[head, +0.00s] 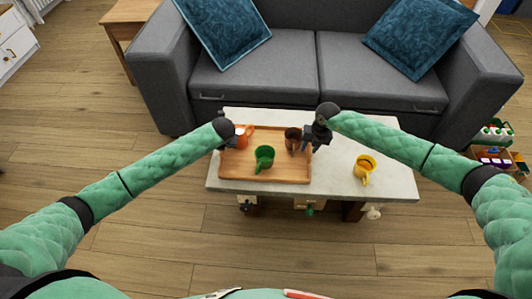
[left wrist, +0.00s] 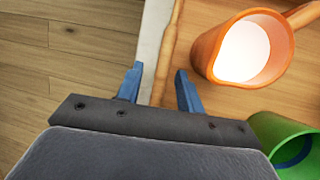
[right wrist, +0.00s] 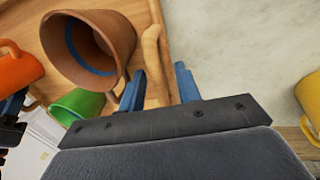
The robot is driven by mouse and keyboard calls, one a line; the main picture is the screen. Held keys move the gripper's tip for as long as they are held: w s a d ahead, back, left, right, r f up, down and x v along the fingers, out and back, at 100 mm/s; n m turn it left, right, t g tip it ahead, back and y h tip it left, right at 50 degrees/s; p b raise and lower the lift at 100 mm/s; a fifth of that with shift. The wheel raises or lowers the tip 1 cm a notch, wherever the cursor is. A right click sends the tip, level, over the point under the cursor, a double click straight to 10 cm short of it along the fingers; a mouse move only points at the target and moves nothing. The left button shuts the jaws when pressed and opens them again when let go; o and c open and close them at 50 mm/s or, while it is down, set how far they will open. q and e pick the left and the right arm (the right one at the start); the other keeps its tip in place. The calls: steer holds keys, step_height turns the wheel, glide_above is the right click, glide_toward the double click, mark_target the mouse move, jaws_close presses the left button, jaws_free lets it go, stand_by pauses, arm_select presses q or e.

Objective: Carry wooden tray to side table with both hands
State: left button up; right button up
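The wooden tray (head: 265,179) lies flat on a low white-topped table in the head view. An orange mug (head: 243,135), a green mug (head: 264,156) and a brown mug (head: 292,139) stand on it. My left gripper (left wrist: 157,82) is open over the tray's left edge, its fingers on either side of the rim. My right gripper (right wrist: 163,80) is open at the tray's right end, the handle (right wrist: 152,55) showing between its fingers. I cannot tell if any finger touches wood. A wooden side table (head: 130,12) stands at the upper left, partly out of view.
The low table's white top (head: 390,185) holds a yellow mug (head: 364,168) right of the tray. A grey sofa (head: 310,70) with blue cushions stands close behind. A toy shelf (head: 497,150) is at the far right. Wood floor (head: 80,110) is clear at left.

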arm_select(q)
jaws_close()
arm_select(e)
jaws_close()
arm_select(q)
steer(key=shift+r, duration=0.2)
arm_select(e)
steer(key=shift+r, duration=0.2)
